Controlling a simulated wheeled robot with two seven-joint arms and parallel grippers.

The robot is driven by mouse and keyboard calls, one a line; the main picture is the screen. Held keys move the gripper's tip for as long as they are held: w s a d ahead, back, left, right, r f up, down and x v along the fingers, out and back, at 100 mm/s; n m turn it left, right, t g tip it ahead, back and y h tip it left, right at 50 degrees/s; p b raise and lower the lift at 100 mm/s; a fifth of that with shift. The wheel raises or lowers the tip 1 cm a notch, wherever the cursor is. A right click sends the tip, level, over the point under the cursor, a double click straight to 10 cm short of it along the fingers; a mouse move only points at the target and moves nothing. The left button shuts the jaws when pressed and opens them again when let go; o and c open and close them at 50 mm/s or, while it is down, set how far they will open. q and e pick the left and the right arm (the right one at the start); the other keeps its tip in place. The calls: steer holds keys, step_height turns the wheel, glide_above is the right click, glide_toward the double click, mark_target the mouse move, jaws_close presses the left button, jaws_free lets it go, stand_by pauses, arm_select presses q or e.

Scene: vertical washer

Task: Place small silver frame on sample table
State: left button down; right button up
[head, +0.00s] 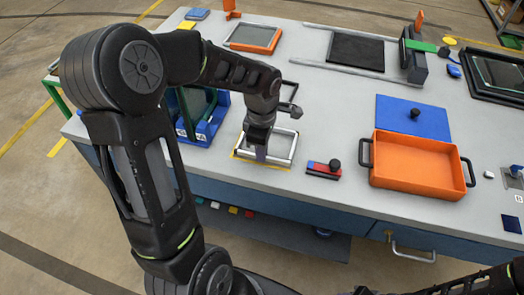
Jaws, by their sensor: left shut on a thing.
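The small silver frame (284,156) is a thin silver rectangle at the front edge of the grey table (322,115), left of the table's middle. It lies over or just above a yellow outline on the table top; I cannot tell whether it touches the surface. My left gripper (260,153) points down and is shut on the near left part of the frame. The gripper hides part of that side. My right arm shows only at the bottom right, and its gripper is outside the picture.
A blue rack (208,128) stands just left of the frame. A red and blue block with a black knob (324,169) lies to its right. An orange tray (416,168) and a blue lid (400,112) are further right. An orange-rimmed frame (253,38) and a black panel (356,51) lie behind.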

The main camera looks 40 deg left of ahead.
arm_select(q)
steer(key=shift+f, duration=0.2)
steer(key=shift+f, duration=0.1)
steer(key=shift+f, duration=0.15)
steer(key=c, duration=1.6)
jaws_free()
steer(key=shift+r, duration=0.2)
step_height(320, 180, up, 12)
steer(key=shift+r+b, duration=0.1)
steer(key=shift+b, duration=0.2)
